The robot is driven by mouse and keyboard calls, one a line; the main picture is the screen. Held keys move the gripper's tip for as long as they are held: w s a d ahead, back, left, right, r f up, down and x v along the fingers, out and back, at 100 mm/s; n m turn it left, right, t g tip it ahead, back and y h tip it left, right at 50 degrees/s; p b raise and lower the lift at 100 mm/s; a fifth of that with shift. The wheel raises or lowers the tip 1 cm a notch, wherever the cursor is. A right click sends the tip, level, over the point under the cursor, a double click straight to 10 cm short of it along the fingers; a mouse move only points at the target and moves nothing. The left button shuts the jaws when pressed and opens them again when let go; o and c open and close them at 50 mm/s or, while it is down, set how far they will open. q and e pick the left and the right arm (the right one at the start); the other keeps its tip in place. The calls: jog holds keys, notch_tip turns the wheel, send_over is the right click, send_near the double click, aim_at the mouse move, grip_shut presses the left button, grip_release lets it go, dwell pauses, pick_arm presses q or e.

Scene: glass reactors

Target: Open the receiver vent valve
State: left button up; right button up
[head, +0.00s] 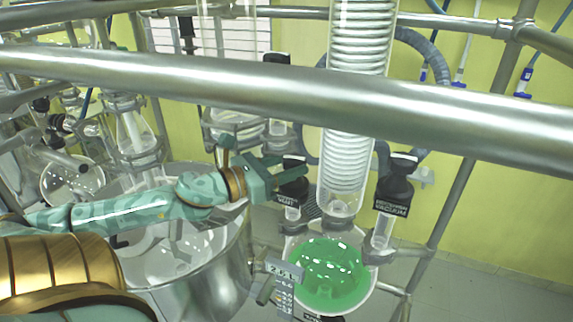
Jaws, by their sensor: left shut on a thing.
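The receiver vent valve (291,190) is a black-capped glass valve at the left of the receiver's top, with a small dark label partly readable as "vent". My left gripper (288,172), pale green, reaches in from the left and is shut on the valve's black cap. The fingers hide part of the cap, so I cannot tell how far it is turned. The receiver (330,272) is a round glass vessel with green liquid below the coiled condenser. My right gripper is not in view.
A similar black-capped valve labelled as receiver vacuum (394,190) stands to the right of the condenser (345,170). A thick steel rail (430,110) crosses in front, above my left arm. A large steel-rimmed vessel (210,265) lies below the arm.

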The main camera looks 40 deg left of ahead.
pick_arm(q)
jog(key=n+y, duration=0.2)
jog(key=y, duration=0.1)
jog(key=n+y, duration=0.2)
jog(key=y, duration=0.1)
jog(key=d+n+y, duration=0.1)
jog(key=n+y, duration=0.1)
jog(key=y, duration=0.2)
jog(key=shift+n, duration=0.3)
jog(key=n+g+y, duration=0.1)
jog(key=n+y, duration=0.1)
jog(key=n+g+y, duration=0.1)
jog(key=y, duration=0.2)
jog(key=n+g+y, duration=0.2)
jog(key=shift+w+d+n+y, duration=0.15)
jog(key=shift+d+n+y, duration=0.15)
jog(key=shift+d+y, duration=0.1)
jog(key=shift+y, duration=0.3)
jog(key=o, duration=1)
jog(key=shift+a, duration=0.1)
